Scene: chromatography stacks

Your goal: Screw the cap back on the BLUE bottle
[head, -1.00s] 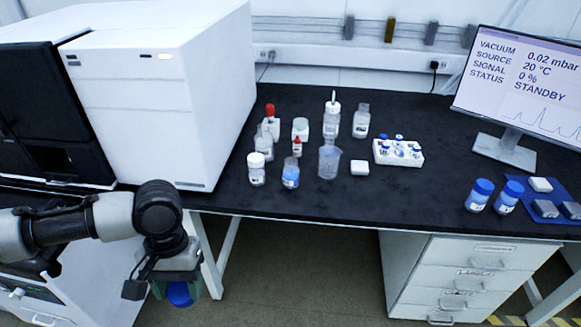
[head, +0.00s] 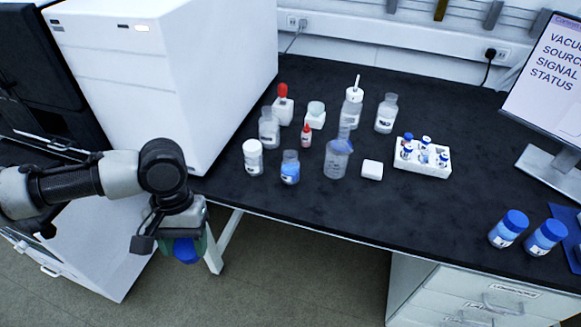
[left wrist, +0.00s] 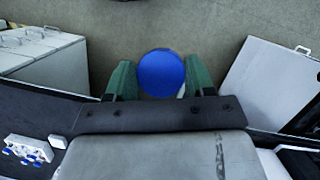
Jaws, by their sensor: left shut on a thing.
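My left gripper (head: 186,246) hangs in front of the bench's left part, over the floor. It is shut on a round blue cap (left wrist: 161,73), which shows between its two green fingers in the left wrist view. Whether anything is under the cap is mostly hidden. A small clear bottle with blue contents (head: 290,170) stands upright near the bench's front edge, right of the gripper and apart from it; it shows no blue cap. My right gripper is not in view.
A white vial rack (head: 420,159) and two blue-capped bottles (head: 508,229) are further right. A large white instrument (head: 170,75) stands at the left.

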